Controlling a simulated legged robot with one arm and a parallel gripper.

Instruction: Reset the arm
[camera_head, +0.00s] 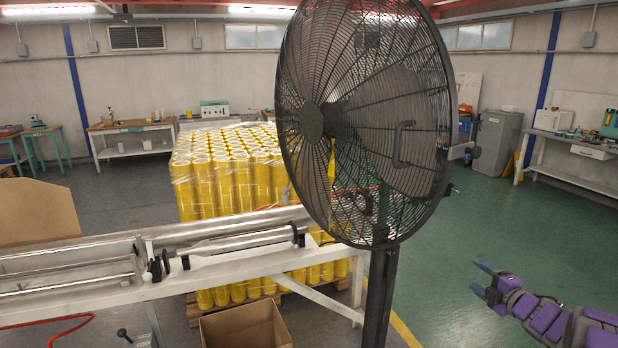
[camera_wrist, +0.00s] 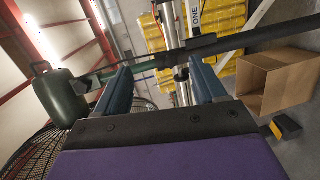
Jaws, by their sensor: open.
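My gripper (camera_head: 480,276) is at the lower right of the head view, at the end of my purple arm (camera_head: 545,315). Its two blue fingers are spread apart and point left, toward the fan. In the wrist view the open fingers (camera_wrist: 160,82) show nothing held between them. A dark bar, seemingly the fan's stand, crosses the picture beyond the fingertips. In the head view a clear gap shows between the gripper and the fan's stand (camera_head: 380,300).
A large black fan (camera_head: 350,120) stands left of my gripper; its green motor (camera_wrist: 58,97) shows in the wrist view. Wrapped yellow rolls (camera_head: 215,185), a white machine frame (camera_head: 90,300) and an open cardboard box (camera_head: 245,328) lie farther left. Green floor (camera_head: 500,215) is clear around the arm.

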